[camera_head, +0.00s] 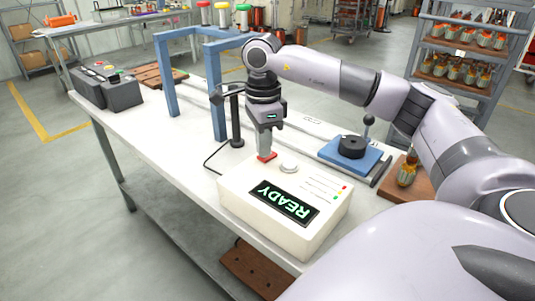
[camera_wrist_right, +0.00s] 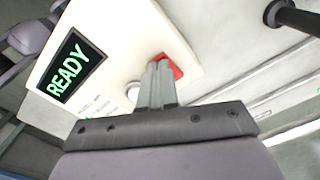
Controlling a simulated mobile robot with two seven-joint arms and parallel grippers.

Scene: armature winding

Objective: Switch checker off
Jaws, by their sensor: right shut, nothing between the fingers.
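The checker (camera_head: 237,195) is a cream box on the white table, with a lit display (camera_head: 284,203) reading READY in green. A red switch (camera_head: 267,157) sits on its top at the far left corner, beside a white round button (camera_head: 289,168). My right gripper (camera_head: 265,153) points down at the red switch, shut and empty. In the right wrist view the closed fingertips (camera_wrist_right: 159,66) overlap the red switch (camera_wrist_right: 172,69) and partly hide it; I cannot tell whether they press it. The checker (camera_wrist_right: 128,30) also shows there. My left gripper is not in view.
A black post (camera_head: 236,125) on a round base stands close behind the gripper, and a blue frame (camera_head: 215,95) rises beyond it. A blue fixture (camera_head: 350,153) and a wooden block with an armature (camera_head: 406,174) lie to the right. The table's left front is clear.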

